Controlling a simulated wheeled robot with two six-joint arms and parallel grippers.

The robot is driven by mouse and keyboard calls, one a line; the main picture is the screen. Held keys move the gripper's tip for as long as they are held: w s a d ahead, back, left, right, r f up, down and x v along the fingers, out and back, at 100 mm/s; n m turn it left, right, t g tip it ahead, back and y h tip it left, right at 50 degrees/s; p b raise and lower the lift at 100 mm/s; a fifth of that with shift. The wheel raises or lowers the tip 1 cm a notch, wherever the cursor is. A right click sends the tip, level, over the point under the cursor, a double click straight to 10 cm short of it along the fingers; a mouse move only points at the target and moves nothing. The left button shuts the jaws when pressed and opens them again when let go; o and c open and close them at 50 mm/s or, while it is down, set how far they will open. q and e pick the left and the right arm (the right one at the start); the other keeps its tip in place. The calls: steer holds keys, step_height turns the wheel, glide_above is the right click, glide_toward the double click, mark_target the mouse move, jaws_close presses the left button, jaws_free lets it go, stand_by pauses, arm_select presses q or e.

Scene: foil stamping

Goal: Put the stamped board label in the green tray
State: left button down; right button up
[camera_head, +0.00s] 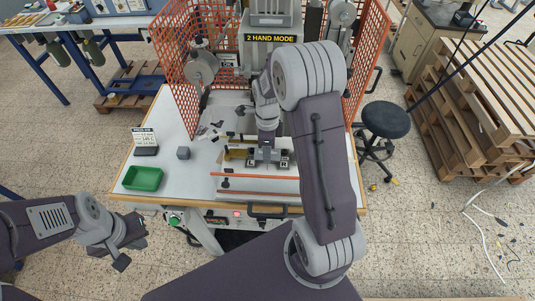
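The green tray (143,178) sits empty at the front left of the white worktable. I cannot clearly make out the stamped board label; small dark and pale pieces (212,130) lie on the table left of the press, too small to identify. My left gripper (133,244) is open and empty, low in front of the table and below the tray. My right gripper (267,156) points down at the front of the press, by the small plates marked L and R. Its fingertips are too small and dark to show whether it holds anything.
The press (270,40) with its "2 HAND MODE" sign stands between orange mesh guards (180,75). An orange bar (240,175) crosses the front. A black stool (386,120) and pallets (480,100) are at right.

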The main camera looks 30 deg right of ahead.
steer(key=shift+r, duration=0.3)
step_height(320, 180, up, 4)
steer(key=shift+s+d+f+b, duration=0.1)
steer(key=shift+s+f+b, duration=0.05)
steer(key=shift+b, duration=0.5)
steer(key=s+r+b, duration=0.2)
steer(key=s+r, duration=0.4)
steer(key=s, duration=0.5)
steer(key=shift+s+d+r, duration=0.15)
steer(key=shift+d+r, duration=0.2)
steer(key=shift+r, duration=0.05)
